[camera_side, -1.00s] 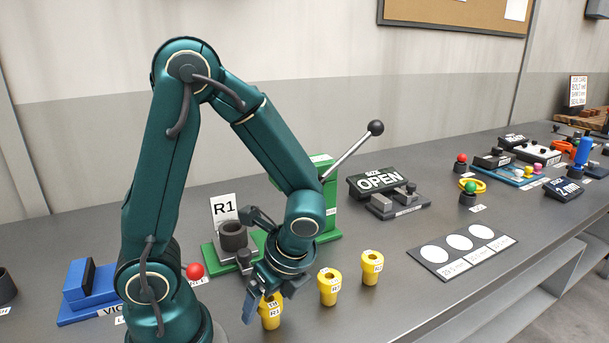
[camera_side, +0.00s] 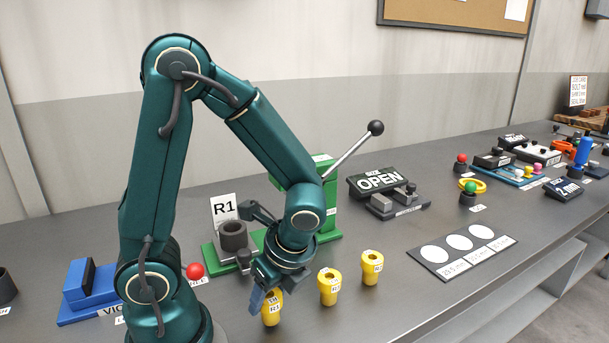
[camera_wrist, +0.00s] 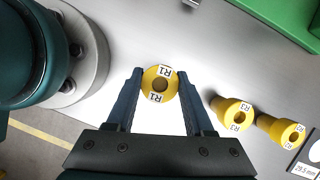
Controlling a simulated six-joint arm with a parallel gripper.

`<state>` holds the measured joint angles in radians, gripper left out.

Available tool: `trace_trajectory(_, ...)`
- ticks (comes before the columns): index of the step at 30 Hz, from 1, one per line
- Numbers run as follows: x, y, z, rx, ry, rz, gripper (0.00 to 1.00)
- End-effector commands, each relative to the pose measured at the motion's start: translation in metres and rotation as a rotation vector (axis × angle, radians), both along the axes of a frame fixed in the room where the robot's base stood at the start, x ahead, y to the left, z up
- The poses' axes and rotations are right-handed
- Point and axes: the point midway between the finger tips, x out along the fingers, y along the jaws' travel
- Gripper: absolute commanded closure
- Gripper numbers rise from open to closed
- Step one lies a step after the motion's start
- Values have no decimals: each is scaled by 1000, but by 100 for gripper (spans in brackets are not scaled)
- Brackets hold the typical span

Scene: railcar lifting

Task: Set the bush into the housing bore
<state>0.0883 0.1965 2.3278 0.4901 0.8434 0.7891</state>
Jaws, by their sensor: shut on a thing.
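A yellow flanged bush labelled R1 (camera_side: 272,309) is held upright between the fingers of my gripper (camera_side: 262,298), near the bench's front edge. In the wrist view the R1 bush (camera_wrist: 160,71) sits between the two fingertips (camera_wrist: 160,86), its round hole facing the camera. I cannot tell for sure whether its base clears the bench. The dark grey housing (camera_side: 233,238), a short cylinder with an open bore at its top, stands on the green press base (camera_side: 213,258) behind and left of my gripper. A sign marked R1 (camera_side: 223,209) stands behind it.
Two more yellow bushes, the nearer (camera_side: 328,287) and the R2 one (camera_side: 371,267), stand close to the right. The green press has a long lever (camera_side: 348,152). A red ball knob (camera_side: 195,271) and blue vice (camera_side: 90,285) are left. A size card (camera_side: 462,251) lies right.

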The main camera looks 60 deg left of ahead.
Motion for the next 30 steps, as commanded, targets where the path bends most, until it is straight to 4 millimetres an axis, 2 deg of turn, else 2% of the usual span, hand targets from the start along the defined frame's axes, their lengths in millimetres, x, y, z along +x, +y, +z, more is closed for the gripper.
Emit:
trace_trajectory(6,1,0,36,-2,-13,3,100)
trace_trajectory(15,-37,44,66,0,-10,15,100)
trace_trajectory(24,-64,73,89,4,-5,13,100)
trace_trajectory(30,-71,83,96,-1,-4,8,100)
